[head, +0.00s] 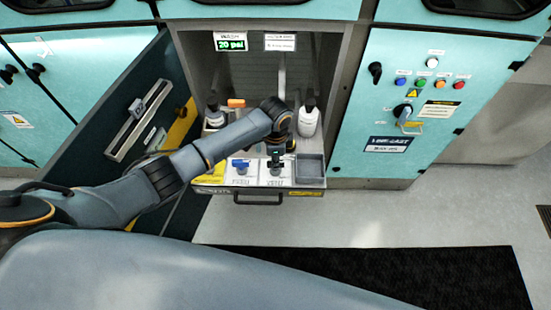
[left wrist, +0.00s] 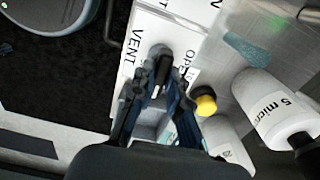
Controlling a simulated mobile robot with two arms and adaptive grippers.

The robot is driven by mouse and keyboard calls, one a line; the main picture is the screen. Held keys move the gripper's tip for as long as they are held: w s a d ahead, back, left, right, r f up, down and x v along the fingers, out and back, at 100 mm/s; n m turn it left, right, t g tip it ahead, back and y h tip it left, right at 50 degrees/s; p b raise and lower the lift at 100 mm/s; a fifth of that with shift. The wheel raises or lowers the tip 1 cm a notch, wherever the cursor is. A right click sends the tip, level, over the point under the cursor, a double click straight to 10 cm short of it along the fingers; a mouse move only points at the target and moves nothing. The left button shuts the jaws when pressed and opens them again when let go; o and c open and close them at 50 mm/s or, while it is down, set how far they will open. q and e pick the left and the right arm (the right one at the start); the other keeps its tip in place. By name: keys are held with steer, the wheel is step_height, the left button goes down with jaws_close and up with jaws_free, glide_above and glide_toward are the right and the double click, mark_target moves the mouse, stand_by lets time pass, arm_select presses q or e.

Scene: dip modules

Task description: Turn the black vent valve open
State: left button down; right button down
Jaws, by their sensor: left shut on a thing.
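The black vent valve (head: 276,166) stands on a white panel (head: 258,181) in the pulled-out drawer, right of a blue valve (head: 240,165). My left gripper (head: 277,153) reaches down onto the black valve from above and hides part of it. In the left wrist view, my left gripper's fingers (left wrist: 172,62) are shut around the dark handle, between the words "VENT" and "OPEN" printed on the white panel. The handle's exact angle is hard to tell. My right gripper is in neither view.
A white bottle (head: 308,120) stands behind the valves at the right, and a grey tray (head: 311,168) lies beside the panel. A display (head: 231,41) reads 20 psi. The drawer handle (head: 258,201) is in front. A control panel (head: 420,95) is at right.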

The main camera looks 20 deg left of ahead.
arm_select(q)
steer(key=n+p, duration=0.1)
steer(key=n, duration=0.1)
steer(key=n+p, duration=0.1)
steer(key=p, duration=0.1)
steer(key=shift+r+n, duration=0.2)
steer(key=shift+n, duration=0.2)
steer(key=n+p, duration=0.3)
steer(key=n, duration=0.1)
steer(key=n+p, duration=0.2)
steer(key=n, duration=0.3)
steer(key=shift+f, duration=0.1)
steer(key=n+p, duration=0.1)
steer(key=n, duration=0.2)
steer(key=shift+p, duration=0.3)
steer(key=shift+n, duration=0.7)
steer(key=shift+f, duration=0.1)
steer(key=c, duration=1.3)
jaws_free()
